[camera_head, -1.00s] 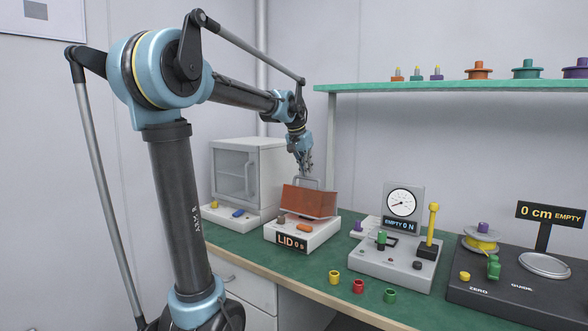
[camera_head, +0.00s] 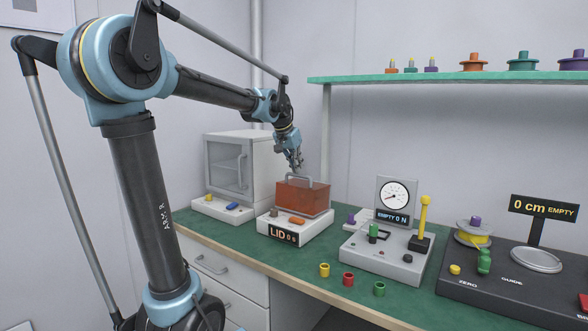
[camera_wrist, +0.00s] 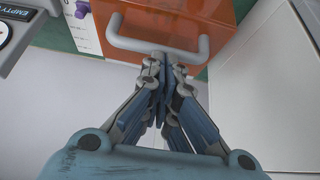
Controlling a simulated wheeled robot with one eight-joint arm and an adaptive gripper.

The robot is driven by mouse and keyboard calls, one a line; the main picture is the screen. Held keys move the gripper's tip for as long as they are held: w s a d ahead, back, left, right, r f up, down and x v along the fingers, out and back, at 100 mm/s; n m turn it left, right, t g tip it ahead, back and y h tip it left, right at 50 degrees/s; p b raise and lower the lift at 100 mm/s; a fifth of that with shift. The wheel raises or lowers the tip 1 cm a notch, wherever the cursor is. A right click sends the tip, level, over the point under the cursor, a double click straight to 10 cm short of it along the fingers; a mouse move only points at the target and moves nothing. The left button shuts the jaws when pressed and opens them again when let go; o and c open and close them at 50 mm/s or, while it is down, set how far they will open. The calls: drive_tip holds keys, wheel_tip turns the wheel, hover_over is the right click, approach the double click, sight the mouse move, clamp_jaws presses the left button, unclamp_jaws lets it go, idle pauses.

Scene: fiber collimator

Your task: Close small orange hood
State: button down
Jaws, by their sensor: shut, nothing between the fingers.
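The small orange hood (camera_head: 303,197) is a see-through box with a grey handle (camera_head: 299,178) on top. It looks level, with its lower edge down at the white base (camera_head: 296,238) marked "LID 0 s". My gripper (camera_head: 299,169) is right above the handle, with fingers together and nothing held. In the wrist view, the fingertips (camera_wrist: 166,62) are shut beside the middle of the handle (camera_wrist: 155,46); I cannot tell if they touch it. The orange hood (camera_wrist: 178,18) fills the top behind the handle.
A white cabinet with a glass door (camera_head: 235,165) stands left of the hood. A gauge unit (camera_head: 385,255) and a black scale unit (camera_head: 510,285) stand to the right. Yellow, red and green cups (camera_head: 348,279) line the front edge of the green bench. A shelf (camera_head: 450,77) hangs behind.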

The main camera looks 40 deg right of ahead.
drive_tip(key=r, duration=0.3)
drive_tip(key=shift+w+d, duration=0.2)
drive_tip(key=shift+d, duration=0.15)
drive_tip(key=v, duration=1)
drive_tip(key=shift+w+d+r+g+y, duration=0.7)
drive_tip(key=shift+d+y, duration=1.5)
drive_tip(key=shift+d, duration=1.7)
wheel_tip(320, 180, down, 12)
drive_tip(key=shift+w+a+f, duration=0.1)
drive_tip(key=shift+a+f, duration=0.5)
drive_tip(key=shift+f, duration=0.15)
drive_tip(key=shift+s+a+f, duration=0.3)
drive_tip(key=shift+a+f, duration=0.35)
drive_tip(key=shift+f, duration=0.1)
